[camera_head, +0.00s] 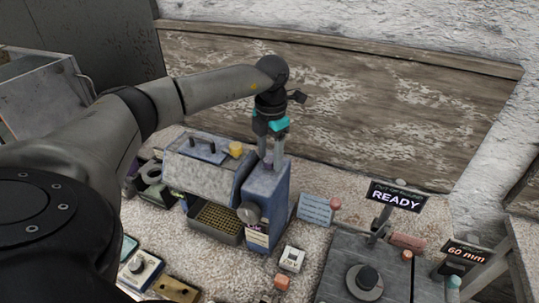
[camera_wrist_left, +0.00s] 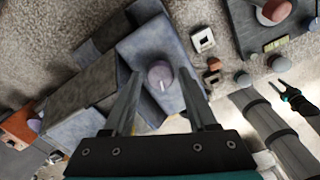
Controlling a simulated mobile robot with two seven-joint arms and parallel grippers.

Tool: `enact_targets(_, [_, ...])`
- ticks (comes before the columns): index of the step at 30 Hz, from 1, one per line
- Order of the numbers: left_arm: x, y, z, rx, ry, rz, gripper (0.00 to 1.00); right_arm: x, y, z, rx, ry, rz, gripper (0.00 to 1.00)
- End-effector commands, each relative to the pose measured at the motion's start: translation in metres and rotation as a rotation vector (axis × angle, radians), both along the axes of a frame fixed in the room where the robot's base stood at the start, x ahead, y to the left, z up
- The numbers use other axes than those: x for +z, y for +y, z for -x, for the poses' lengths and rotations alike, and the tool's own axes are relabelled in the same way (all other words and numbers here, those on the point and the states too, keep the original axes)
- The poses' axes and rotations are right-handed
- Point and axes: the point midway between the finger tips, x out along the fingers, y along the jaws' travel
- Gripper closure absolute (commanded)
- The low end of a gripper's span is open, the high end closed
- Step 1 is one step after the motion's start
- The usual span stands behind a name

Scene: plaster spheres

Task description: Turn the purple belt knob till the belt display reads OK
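The purple knob (camera_wrist_left: 160,76), round with a pale mark, is on the top face of the blue-grey housing (camera_head: 269,195). In the left wrist view it lies between the two fingers of my left gripper (camera_wrist_left: 160,90), with a gap on both sides. In the head view the left gripper (camera_head: 269,155) points down over the housing, fingers apart, and the knob is hidden there. A small dark and teal gripper, seemingly my right one (camera_wrist_left: 287,92), shows far off in the wrist view. No display reading OK is in view; one sign (camera_head: 396,197) reads READY.
Another sign (camera_head: 466,252) reads 60 mm. A grey knob (camera_head: 249,212) is on the housing's front, with a grated tray (camera_head: 216,222) to its left. Several small controls lie in front.

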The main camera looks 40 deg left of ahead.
Motion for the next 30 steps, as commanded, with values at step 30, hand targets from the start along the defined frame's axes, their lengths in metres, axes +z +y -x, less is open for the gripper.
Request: enact_targets(30, [0.121, -0.005, 0.001, -0.001, -0.002, 0.001, 0.28, -0.012, 0.000, 0.000, 0.000, 0.000, 0.000, 0.50])
